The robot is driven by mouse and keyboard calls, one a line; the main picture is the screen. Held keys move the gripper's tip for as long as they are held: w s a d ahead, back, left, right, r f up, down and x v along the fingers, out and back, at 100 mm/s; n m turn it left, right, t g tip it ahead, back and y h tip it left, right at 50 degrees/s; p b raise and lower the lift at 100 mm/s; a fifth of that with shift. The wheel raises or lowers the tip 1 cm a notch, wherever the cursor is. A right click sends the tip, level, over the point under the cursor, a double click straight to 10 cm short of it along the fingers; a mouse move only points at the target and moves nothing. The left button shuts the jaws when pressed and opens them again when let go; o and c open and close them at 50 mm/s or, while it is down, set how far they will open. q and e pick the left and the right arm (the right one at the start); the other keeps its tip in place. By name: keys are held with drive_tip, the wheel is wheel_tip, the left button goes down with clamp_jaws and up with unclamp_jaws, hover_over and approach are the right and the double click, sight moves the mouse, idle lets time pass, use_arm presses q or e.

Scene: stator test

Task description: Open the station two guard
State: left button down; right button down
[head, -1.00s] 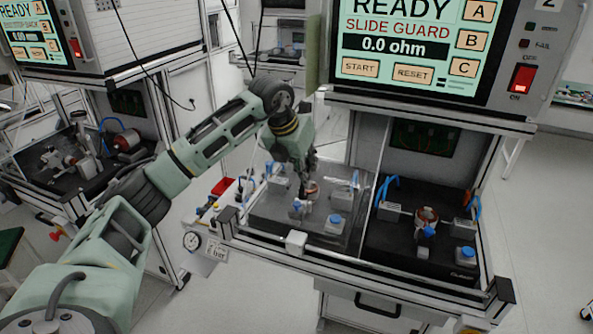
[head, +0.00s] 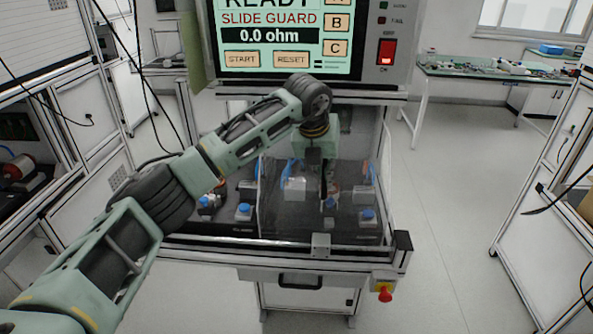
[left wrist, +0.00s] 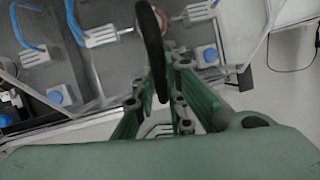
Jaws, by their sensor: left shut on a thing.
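Station two (head: 400,95) stands ahead, its screen reading SLIDE GUARD and 0.0 ohm. Its clear sliding guard (head: 285,222) lies over the right bay, with a pale block (head: 320,245) at its front edge. The left bay (head: 215,226) is uncovered in front. My left gripper (head: 325,190) is over the guard and shut on what looks like its dark handle. The left wrist view shows this black curved bar (left wrist: 155,50) at the green fingers. The exact finger contact is partly hidden. My right gripper is not in view.
Blue-capped fixtures (head: 243,212) stand in the left bay; more show through the guard. A red knob (head: 384,294) sits at the front right corner. A green workbench (head: 485,72) stands behind right. Open floor (head: 450,240) lies right of the station.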

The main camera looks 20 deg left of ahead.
use_arm(q)
drive_tip(key=shift+w+d, duration=0.15)
drive_tip(key=shift+d, duration=0.4)
drive_tip(key=shift+w+d, duration=0.15)
drive_tip(key=shift+d, duration=0.35)
drive_tip(key=shift+d+r, duration=0.1)
drive_tip(key=shift+r, duration=0.05)
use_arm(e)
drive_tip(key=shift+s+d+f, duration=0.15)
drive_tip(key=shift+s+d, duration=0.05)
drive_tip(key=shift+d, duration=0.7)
use_arm(q)
drive_tip(key=c, duration=2)
unclamp_jaws()
drive_tip(key=shift+o, duration=0.9)
drive_tip(key=shift+w+d, duration=0.1)
drive_tip(key=shift+d, duration=0.05)
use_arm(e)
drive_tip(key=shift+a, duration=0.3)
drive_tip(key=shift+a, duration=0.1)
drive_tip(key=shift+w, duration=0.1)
